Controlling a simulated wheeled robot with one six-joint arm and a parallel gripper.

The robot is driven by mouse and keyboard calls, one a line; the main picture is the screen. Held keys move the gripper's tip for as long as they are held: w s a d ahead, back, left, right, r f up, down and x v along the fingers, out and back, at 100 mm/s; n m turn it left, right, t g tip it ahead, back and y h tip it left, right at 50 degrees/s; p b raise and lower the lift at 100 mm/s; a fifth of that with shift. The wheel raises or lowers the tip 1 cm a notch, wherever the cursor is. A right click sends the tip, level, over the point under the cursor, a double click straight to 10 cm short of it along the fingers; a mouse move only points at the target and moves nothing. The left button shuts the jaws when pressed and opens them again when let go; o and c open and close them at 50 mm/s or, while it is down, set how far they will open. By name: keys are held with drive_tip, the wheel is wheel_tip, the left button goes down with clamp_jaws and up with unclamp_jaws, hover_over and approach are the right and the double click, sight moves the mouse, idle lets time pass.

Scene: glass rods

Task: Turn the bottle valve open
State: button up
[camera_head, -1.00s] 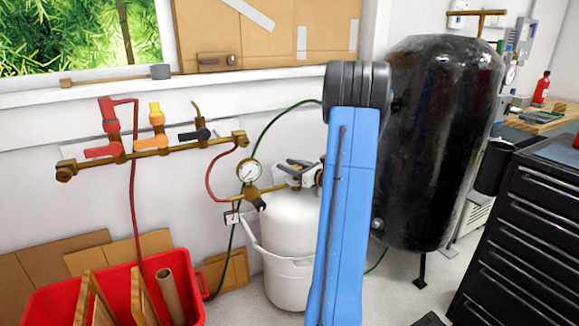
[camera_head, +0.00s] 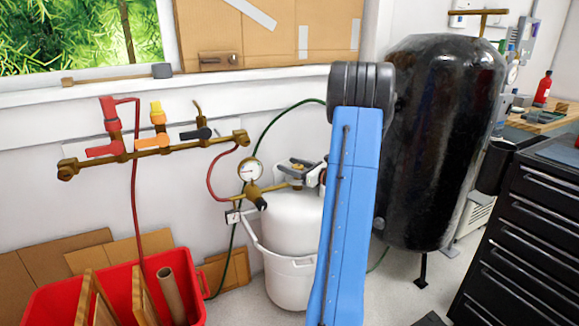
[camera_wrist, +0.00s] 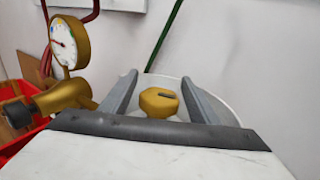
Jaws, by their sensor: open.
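The white gas bottle (camera_head: 290,240) stands on the floor against the wall. Its brass valve knob (camera_wrist: 159,102) shows in the wrist view, between my gripper's two fingers. My gripper (camera_wrist: 160,88) is open, its grey fingers apart on either side of the knob with a gap on each side; whether they touch it I cannot tell, but none shows. In the head view my gripper (camera_head: 296,165) is at the bottle's top, partly hidden behind my blue arm. A pressure gauge (camera_head: 250,170) with brass fittings sits left of the valve and also shows in the wrist view (camera_wrist: 63,42).
A brass manifold (camera_head: 150,152) with red, yellow and black handles is on the wall. A red bin (camera_head: 60,300) holds wooden boards at the lower left. A large black tank (camera_head: 435,140) stands right of the bottle, with a black drawer cabinet (camera_head: 525,240) beyond it.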

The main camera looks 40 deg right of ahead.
sight(298, 166)
drive_tip(key=s+d, duration=0.2)
drive_tip(key=s, duration=1.4)
drive_tip(key=shift+s+d, duration=0.25)
drive_tip(key=shift+s, duration=0.05)
drive_tip(key=w, duration=0.4)
drive_tip(key=w+a, duration=0.1)
drive_tip(key=w, duration=0.3)
drive_tip(key=w+a, duration=0.1)
drive_tip(key=w, duration=0.4)
drive_tip(key=shift+w+r, duration=0.1)
drive_tip(key=shift+r, duration=0.1)
